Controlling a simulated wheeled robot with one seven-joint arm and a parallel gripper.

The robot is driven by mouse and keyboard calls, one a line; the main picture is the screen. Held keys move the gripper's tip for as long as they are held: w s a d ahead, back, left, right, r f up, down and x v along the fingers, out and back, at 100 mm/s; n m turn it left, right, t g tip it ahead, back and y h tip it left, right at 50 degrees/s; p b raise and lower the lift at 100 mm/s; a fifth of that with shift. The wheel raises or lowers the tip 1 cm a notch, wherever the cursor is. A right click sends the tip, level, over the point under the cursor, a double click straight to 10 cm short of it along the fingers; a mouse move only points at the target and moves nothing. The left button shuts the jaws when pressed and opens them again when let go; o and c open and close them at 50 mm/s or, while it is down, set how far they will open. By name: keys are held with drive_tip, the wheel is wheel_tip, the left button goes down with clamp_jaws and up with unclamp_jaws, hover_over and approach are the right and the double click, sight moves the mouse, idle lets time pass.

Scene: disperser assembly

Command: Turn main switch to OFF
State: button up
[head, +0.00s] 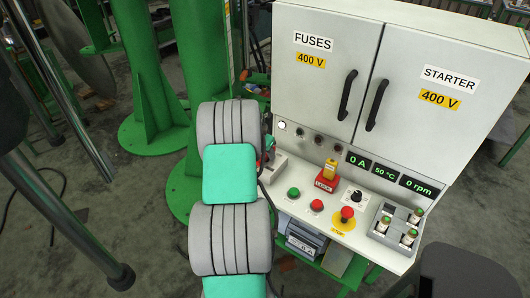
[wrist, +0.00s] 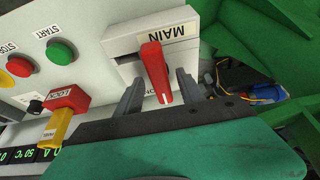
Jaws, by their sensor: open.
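The main switch is a red handle (wrist: 155,72) on a light grey box (wrist: 175,42) labelled MAIN. In the wrist view the handle points toward my gripper, its tip with a white mark. My gripper (wrist: 160,90) is open, with one dark finger on each side of the handle. Gaps show between fingers and handle, so I see no clear grip. In the head view my arm hides the gripper and most of the switch; only part of its pale box (head: 278,168) shows beside the arm.
A green START button (wrist: 59,51), a red STOP button (wrist: 20,66) and a red LOCK block with yellow tag (wrist: 66,106) are near the switch. The panel also has a red emergency button (head: 347,213). The cabinet (head: 340,30) rises behind; green machine columns (head: 150,60) stand left.

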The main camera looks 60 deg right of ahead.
clamp_jaws()
idle(0.4)
